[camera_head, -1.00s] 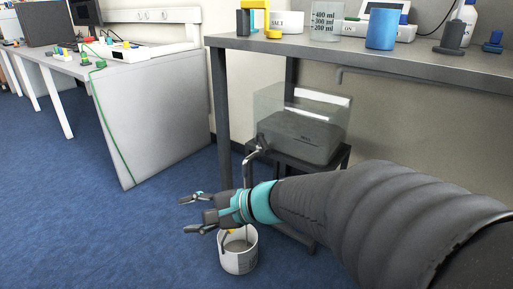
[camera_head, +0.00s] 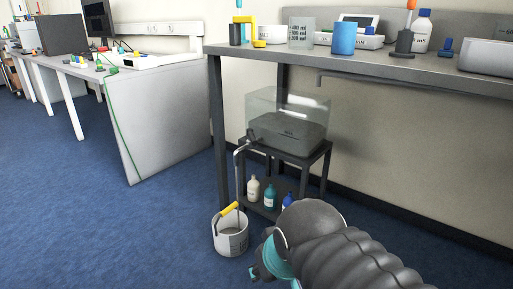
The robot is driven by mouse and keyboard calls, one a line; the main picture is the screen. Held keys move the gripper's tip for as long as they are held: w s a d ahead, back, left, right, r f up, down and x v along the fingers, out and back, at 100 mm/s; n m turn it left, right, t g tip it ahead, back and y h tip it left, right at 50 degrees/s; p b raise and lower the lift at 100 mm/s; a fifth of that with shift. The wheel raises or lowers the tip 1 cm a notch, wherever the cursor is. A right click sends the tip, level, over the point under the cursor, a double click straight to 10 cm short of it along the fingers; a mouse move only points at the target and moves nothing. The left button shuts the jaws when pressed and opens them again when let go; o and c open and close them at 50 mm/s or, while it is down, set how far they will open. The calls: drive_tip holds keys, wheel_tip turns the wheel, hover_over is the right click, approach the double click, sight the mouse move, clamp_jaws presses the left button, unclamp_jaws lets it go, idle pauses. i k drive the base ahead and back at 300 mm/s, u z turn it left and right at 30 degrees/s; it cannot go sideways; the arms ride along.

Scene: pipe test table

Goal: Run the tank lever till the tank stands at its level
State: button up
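The clear tank (camera_head: 302,102) stands on a dark stand under the bench. Its lower part looks dark grey, with small unreadable lettering on the front. A grey tap with its lever (camera_head: 246,144) sticks out at the tank's left side. A thin grey line runs down from it toward the white bucket (camera_head: 233,243); I cannot tell pipe from liquid. The bucket has a yellow grip (camera_head: 229,209) on its handle. My gripper (camera_head: 256,272) is low, right of the bucket and apart from the tap. My own wrist mostly hides its fingers.
Several bottles (camera_head: 270,196) stand on the lower shelf of the stand (camera_head: 322,165). The bench (camera_head: 380,62) above carries a blue cup (camera_head: 344,38), a beaker (camera_head: 300,32) and other items. A green cable hangs at the left desk. Blue floor (camera_head: 120,235) is open at left.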

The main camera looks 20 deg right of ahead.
sight(249, 130)
drive_tip(key=k, duration=0.85)
drive_tip(key=u, duration=0.95)
drive_tip(key=i, duration=1.9)
drive_tip(key=z, duration=0.95)
drive_tip(key=i, duration=0.4)
drive_tip(key=z, duration=0.3)
